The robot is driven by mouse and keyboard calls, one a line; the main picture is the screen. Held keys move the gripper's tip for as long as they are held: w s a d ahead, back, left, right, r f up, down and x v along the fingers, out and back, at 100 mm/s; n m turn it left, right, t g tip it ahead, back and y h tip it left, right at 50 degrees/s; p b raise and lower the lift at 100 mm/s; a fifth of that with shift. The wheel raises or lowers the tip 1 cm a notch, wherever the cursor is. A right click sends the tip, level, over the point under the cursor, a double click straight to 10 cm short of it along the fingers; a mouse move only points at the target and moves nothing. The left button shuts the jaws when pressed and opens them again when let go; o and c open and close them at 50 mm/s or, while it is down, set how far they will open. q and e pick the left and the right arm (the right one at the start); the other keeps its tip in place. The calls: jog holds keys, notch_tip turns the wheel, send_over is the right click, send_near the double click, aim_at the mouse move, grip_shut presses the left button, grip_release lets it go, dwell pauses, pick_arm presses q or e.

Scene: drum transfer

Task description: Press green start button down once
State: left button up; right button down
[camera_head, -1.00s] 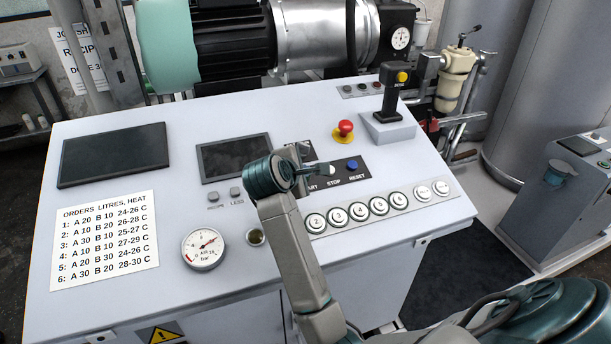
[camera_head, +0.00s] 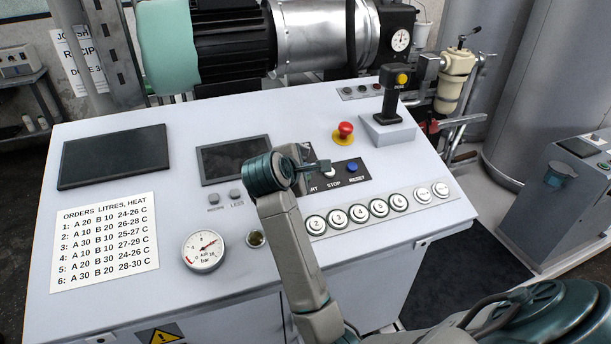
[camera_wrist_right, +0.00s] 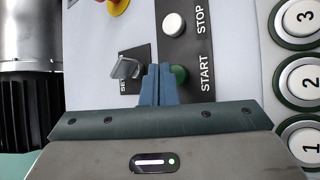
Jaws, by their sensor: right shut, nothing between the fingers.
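The green start button (camera_wrist_right: 181,74) shows in the right wrist view, beside the "START" label and partly hidden behind my fingers. In the head view it is hidden by my right gripper, though part of its label shows. My right gripper (camera_head: 323,166) is shut and empty over the black button strip on the console. In the right wrist view its blue fingertips (camera_wrist_right: 158,68) overlap the left edge of the green button. I cannot tell whether they touch it. My left gripper is not in view.
On the same strip are a white stop button (camera_wrist_right: 174,24) and a blue reset button (camera_head: 352,167). A selector knob (camera_wrist_right: 125,68) sits left of the fingers in the wrist view. A red emergency button (camera_head: 345,130) and a joystick (camera_head: 392,95) rise behind. Numbered buttons (camera_head: 359,212) line the front.

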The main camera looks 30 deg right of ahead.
jog(key=r, duration=0.1)
jog(key=s+r+p, duration=0.1)
jog(key=r, duration=0.1)
jog(key=r+p, duration=0.1)
jog(key=shift+s+a+r, duration=0.2)
jog(key=shift+s+r, duration=0.1)
jog(key=shift+r, duration=0.05)
dwell(0.9)
